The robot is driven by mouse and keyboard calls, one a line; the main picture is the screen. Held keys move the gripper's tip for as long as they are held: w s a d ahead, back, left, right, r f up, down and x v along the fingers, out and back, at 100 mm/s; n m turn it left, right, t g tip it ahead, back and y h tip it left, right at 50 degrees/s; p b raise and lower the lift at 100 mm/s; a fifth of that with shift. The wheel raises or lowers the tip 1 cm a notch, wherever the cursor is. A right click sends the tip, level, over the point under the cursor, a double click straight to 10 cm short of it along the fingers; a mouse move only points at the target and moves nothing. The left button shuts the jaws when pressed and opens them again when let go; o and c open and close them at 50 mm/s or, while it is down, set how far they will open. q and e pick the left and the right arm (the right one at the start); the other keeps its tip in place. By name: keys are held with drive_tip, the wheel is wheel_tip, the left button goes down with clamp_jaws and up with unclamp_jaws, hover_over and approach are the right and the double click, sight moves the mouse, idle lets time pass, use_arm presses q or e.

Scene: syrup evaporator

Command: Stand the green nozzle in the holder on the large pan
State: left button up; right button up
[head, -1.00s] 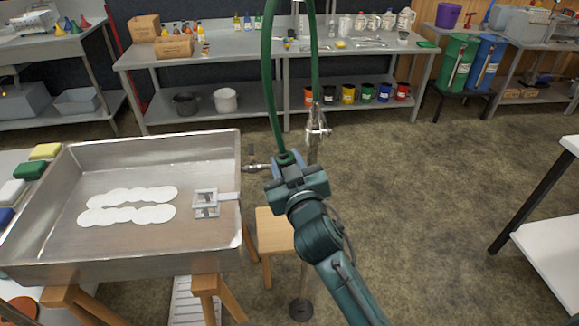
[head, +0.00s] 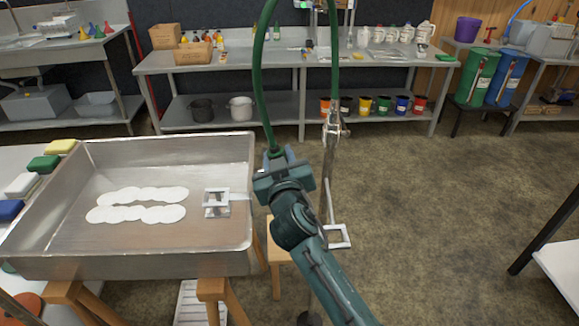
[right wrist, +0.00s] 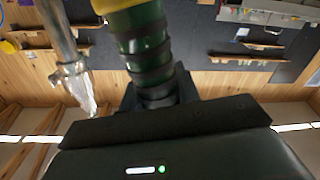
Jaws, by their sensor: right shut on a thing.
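The large steel pan (head: 150,262) stands at left in the head view. The holder (head: 215,203), a small pale square frame, sits inside its right wall on a flat arm. My right gripper (head: 277,162) is to the right of the pan's right wall, shut on the green nozzle, with a green hose (head: 258,85) rising from it. The nozzle's tip is hidden behind the gripper in the head view. In the right wrist view the nozzle's ribbed green body (right wrist: 145,50) rises from the jaws, with a yellow band at the top edge. My left gripper is not in view.
A metal stand (head: 329,165) rises just right of my gripper, bearing another square frame (head: 339,237). White round discs (head: 140,205) lie in the pan. A wooden stool (head: 278,250) is beside the pan. The floor at right is open.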

drive_tip(key=a+r+m+y+b, duration=0.1)
drive_tip(key=a+r, duration=0.5)
drive_tip(key=a, duration=0.6)
drive_tip(key=shift+s+r+m+y+b, duration=0.3)
drive_tip(key=shift+m+b, duration=0.15)
drive_tip(key=shift+m, duration=0.15)
drive_tip(key=shift+w+a+f, duration=0.15)
drive_tip(key=shift+a, duration=0.1)
clamp_jaws()
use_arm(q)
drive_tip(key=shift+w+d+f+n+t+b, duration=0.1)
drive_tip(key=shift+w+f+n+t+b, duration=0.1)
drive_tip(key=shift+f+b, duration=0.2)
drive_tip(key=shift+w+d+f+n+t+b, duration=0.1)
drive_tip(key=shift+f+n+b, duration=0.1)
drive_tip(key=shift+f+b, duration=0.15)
use_arm(e)
drive_tip(key=shift+w+a, duration=0.3)
drive_tip(key=shift+a, duration=0.35)
drive_tip(key=shift+w+a, duration=0.3)
drive_tip(key=shift+a, duration=0.3)
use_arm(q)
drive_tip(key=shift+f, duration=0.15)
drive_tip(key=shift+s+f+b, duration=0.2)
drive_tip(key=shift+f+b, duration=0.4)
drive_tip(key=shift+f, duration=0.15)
use_arm(e)
drive_tip(key=shift+s+a+f, duration=0.1)
drive_tip(key=shift+a+f, duration=0.1)
drive_tip(key=shift+f, duration=0.2)
